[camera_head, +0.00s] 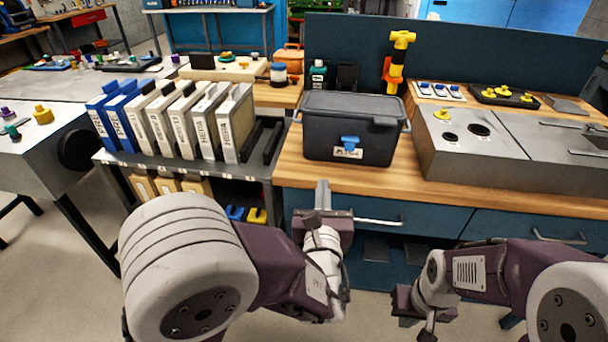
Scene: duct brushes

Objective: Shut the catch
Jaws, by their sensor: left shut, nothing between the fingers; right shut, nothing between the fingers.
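A dark grey lidded box (350,128) stands on the wooden bench top, its lid on. A blue catch (349,144) sits on the middle of its front face, above a small white label. From here I cannot tell whether the catch is latched. My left gripper (322,194) is in front of the bench edge, below and a little left of the catch, apart from the box. It is shut and empty. My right gripper (428,338) is low in front of the drawers, at the bottom of the view, shut and empty.
A rack of upright filters (205,120) stands left of the box. A grey metal unit with round holes (475,150) stands close on its right. Drawers with bar handles (375,221) lie below the bench top.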

